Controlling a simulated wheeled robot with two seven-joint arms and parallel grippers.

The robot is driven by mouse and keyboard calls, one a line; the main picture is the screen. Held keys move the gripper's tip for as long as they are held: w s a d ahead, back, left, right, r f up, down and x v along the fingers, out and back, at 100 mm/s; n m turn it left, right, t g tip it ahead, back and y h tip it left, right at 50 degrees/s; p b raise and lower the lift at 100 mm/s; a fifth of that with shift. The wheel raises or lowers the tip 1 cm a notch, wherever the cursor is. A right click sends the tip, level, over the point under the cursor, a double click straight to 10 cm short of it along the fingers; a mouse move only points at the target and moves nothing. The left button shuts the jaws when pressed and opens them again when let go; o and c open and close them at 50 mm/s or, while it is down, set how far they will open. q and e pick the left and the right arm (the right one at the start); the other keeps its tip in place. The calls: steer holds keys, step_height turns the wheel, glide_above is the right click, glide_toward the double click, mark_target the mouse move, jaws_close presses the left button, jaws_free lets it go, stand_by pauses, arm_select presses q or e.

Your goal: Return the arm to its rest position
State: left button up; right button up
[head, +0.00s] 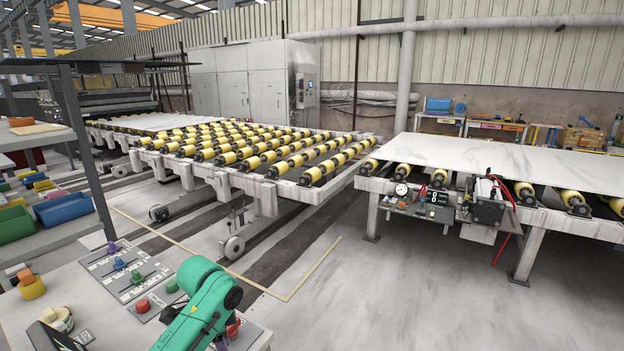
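One of my arms shows as a green link with a dark joint in the lower left middle of the head view, over the control desk (95,325). I cannot tell for sure which arm it is. No gripper fingers show on it, and neither of my grippers is in view. The desk carries panels with colored knobs, a red button (142,306) and a green button (171,286). Part of the desk is hidden behind the arm. A pale stone slab (500,163) lies flat on the roller table at the right.
A long conveyor with yellow rollers (250,150) runs across the middle. A dark metal shelf frame (85,150) with green and blue bins (62,208) stands at the left. Grey cabinets (250,80) stand at the back. The concrete floor (400,290) in the lower right is clear.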

arm_select(q)
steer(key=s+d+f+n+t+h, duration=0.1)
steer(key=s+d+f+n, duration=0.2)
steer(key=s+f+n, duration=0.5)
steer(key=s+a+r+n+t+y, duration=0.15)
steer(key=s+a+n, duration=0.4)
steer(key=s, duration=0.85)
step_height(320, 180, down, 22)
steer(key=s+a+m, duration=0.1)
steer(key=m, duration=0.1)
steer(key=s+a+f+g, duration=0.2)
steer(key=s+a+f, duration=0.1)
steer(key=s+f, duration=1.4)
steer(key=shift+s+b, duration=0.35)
steer(key=shift+b, duration=0.1)
